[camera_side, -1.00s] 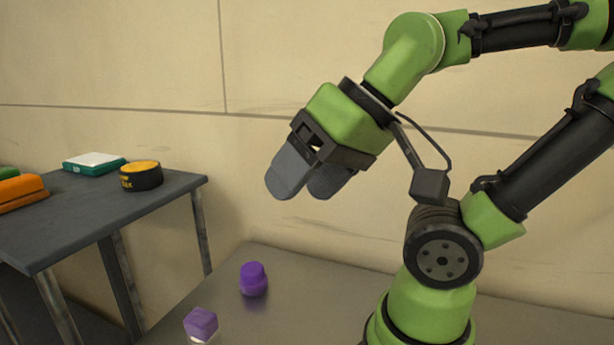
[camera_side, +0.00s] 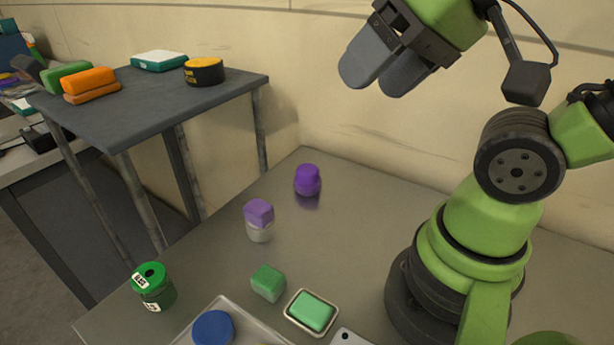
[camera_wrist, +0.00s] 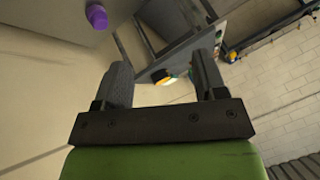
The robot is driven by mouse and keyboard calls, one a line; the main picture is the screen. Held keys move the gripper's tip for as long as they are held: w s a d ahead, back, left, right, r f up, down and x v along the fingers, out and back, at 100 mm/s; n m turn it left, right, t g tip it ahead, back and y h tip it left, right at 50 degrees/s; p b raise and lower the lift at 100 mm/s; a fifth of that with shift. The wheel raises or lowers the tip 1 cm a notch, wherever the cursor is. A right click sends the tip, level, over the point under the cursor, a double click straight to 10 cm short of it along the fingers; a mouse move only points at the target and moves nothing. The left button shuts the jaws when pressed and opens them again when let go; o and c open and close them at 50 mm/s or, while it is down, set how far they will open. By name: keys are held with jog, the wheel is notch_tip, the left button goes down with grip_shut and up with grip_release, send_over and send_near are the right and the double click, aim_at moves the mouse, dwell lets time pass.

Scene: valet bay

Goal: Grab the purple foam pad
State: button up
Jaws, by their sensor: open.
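Two purple things stand on the steel table. One is a deep purple rounded piece with a knob-like top (camera_side: 307,181), near the back edge. The other is a lighter purple block (camera_side: 259,211) sitting on a small whitish jar (camera_side: 260,233), nearer the camera. I cannot tell for sure which is the foam pad. My gripper (camera_side: 380,78) is open and empty, high above the table and to the right of both. In the wrist view its grey fingers (camera_wrist: 164,70) are spread with nothing between them, and a purple piece (camera_wrist: 97,17) shows at upper left.
A green jar (camera_side: 153,287), a green block (camera_side: 268,282), a green pad in a dish (camera_side: 311,311) and a tray with a blue disc (camera_side: 213,328) are at the front. A side table (camera_side: 150,110) at left holds an orange block (camera_side: 90,84) and a yellow-topped black tin (camera_side: 204,71).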

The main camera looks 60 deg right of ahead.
dwell(0.4)
jog(key=o, duration=0.5)
jog(key=shift+o, duration=0.2)
jog(key=n+g+h, duration=0.1)
jog(key=g+h, duration=0.1)
jog(key=g, duration=0.3)
send_over(308, 169)
jog(key=s+a, duration=0.1)
jog(key=a, duration=0.2)
notch_tip(308, 169, down, 15)
jog(key=shift+n+g, duration=0.4)
jog(key=d+f, duration=0.1)
jog(key=f, duration=0.2)
jog(key=d+f, duration=0.1)
jog(key=f, duration=0.2)
jog(key=d+f, duration=0.1)
jog(key=f, duration=0.3)
jog(key=shift+w, duration=0.4)
jog(key=shift+w+f, duration=0.15)
jog(key=shift+f, duration=1.25)
jog(key=shift+w+f, duration=0.15)
jog(key=shift+f, duration=1.25)
